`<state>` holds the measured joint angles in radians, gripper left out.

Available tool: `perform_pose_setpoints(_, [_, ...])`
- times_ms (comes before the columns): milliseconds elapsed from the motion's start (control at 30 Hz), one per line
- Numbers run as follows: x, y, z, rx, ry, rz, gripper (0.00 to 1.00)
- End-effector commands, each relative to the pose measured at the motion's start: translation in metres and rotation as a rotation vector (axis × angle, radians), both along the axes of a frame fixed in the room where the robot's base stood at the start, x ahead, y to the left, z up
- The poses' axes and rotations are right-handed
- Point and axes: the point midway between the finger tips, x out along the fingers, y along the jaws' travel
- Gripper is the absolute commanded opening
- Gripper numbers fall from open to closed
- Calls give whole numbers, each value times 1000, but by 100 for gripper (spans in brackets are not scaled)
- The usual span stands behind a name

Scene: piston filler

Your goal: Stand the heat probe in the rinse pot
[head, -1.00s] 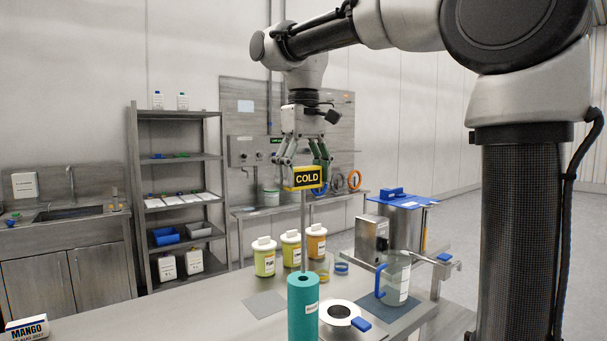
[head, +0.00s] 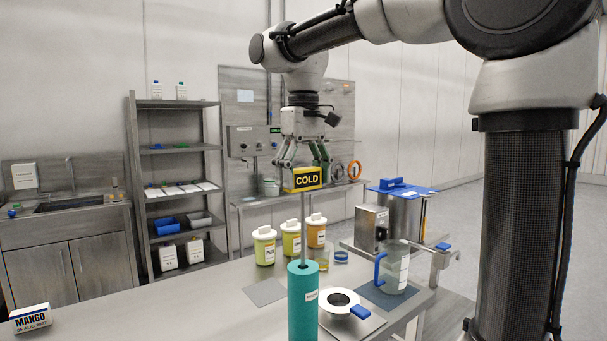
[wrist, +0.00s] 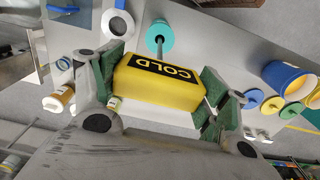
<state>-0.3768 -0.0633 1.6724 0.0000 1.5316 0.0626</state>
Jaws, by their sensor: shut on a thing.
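The heat probe is a yellow block (head: 303,180) marked COLD with a thin metal stem (head: 303,225) pointing straight down. My gripper (head: 302,166) is shut on the block, with green pads on both sides in the wrist view (wrist: 158,88). Below stands a tall teal cylinder (head: 303,305), apparently the rinse pot, with a white label too small to read. The stem's lower end meets the cylinder's top opening, also seen in the wrist view (wrist: 160,36). How deep the tip sits inside is hidden.
A white ring-topped vessel (head: 339,299) with a blue tab stands just right of the cylinder. A clear jug (head: 393,272) with a blue handle is further right. Several yellow and orange lidded jars (head: 264,247) stand behind.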

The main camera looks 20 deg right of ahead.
Motion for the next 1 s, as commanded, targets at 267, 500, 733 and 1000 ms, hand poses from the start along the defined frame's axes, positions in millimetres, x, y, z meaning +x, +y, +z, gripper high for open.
perform_pose_setpoints(267, [0, 0, -15, -1, 2, 0, 51])
perform_pose_setpoints(500, [-1, 0, -29, -1, 2, 0, 51])
perform_pose_setpoints(733, [0, 0, -41, -1, 2, 0, 51])
perform_pose_setpoints(1000, [0, 0, -56, -1, 2, 0, 51])
